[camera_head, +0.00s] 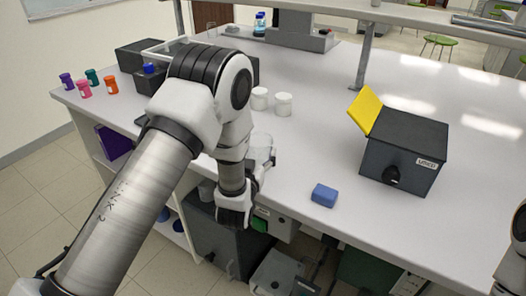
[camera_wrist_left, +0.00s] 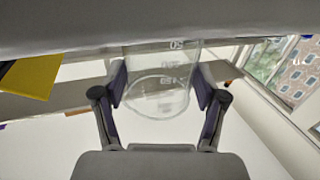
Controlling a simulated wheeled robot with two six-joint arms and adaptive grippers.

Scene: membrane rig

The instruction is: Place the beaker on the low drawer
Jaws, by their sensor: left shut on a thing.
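The clear glass beaker (camera_head: 262,143) is at the front edge of the bench in the head view, partly behind my left wrist. My left gripper (camera_head: 264,166) is shut on it. In the left wrist view the beaker (camera_wrist_left: 160,85) sits between the two fingers of the left gripper (camera_wrist_left: 160,92), with its round rim and printed marks showing. I cannot tell from the head view whether its base touches the bench. A low grey drawer-like surface (camera_head: 277,271) shows below the bench front. My right gripper is out of view.
On the white bench (camera_head: 310,150) are a blue block (camera_head: 324,195), a dark box with a yellow flap (camera_head: 403,150), white jars (camera_head: 283,104) and several small coloured jars (camera_head: 84,88). A shelf post (camera_head: 364,58) stands behind. The bench between the jars and dark box is clear.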

